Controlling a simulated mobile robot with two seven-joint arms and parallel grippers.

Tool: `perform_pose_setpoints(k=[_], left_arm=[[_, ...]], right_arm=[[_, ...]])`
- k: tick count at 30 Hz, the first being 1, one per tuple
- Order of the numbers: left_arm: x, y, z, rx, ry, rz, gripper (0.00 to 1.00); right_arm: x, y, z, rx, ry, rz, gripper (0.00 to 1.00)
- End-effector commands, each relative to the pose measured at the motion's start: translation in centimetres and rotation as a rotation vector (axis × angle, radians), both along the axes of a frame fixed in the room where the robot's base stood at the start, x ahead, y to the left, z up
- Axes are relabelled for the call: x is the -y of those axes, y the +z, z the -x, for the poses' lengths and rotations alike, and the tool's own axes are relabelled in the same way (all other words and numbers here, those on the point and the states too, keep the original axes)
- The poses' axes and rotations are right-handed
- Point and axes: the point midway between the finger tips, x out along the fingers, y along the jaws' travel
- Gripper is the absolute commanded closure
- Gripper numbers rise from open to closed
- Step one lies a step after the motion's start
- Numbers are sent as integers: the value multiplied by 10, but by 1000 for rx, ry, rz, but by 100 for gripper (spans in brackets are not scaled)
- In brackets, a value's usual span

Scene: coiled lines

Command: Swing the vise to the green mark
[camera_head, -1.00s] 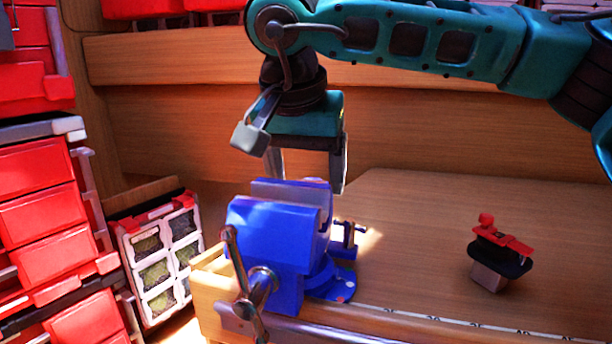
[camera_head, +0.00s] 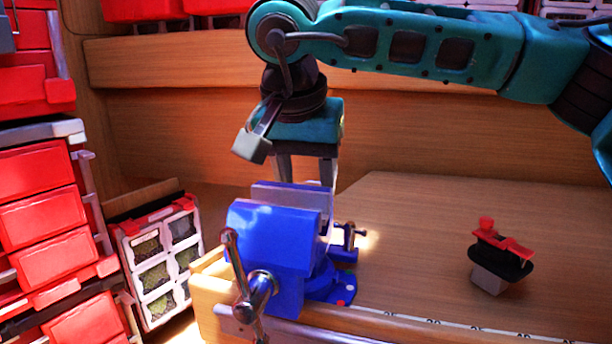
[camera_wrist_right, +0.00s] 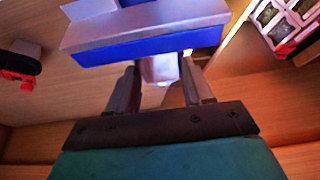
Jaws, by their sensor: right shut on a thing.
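The blue vise (camera_head: 272,237) stands upright at the left front corner of the wooden bench, its screw and handle (camera_head: 255,285) facing the front left. In the right wrist view the fingers (camera_wrist_right: 160,88) sit either side of a pale part below the blue vise top (camera_wrist_right: 150,45). My left gripper is not in view.
A red and black clamp-like tool on a grey block (camera_head: 493,262) stands on the bench at right. A measuring strip (camera_head: 430,321) runs along the front edge. Red drawers (camera_head: 45,215) and a white-framed bin rack (camera_head: 160,260) stand left. The bench between is clear.

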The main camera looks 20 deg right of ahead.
Motion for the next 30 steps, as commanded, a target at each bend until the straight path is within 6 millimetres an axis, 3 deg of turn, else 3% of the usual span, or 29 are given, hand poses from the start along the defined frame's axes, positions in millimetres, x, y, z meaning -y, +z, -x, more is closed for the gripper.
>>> perform_pose_setpoints(k=[5, 11, 15, 21, 30], left_arm=[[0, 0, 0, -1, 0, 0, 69], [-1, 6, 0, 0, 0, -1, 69], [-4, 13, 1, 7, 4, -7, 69], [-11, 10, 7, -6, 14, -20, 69], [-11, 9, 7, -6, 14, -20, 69]], right_arm=[[0, 0, 0, 0, -1, 0, 100], [-2, 2, -1, -5, 58, -2, 100], [-8, 2, -4, -7, 214, -2, 100], [-15, 1, -5, -5, 388, -1, 100], [-16, 0, -6, -2, 424, 2, 100]])
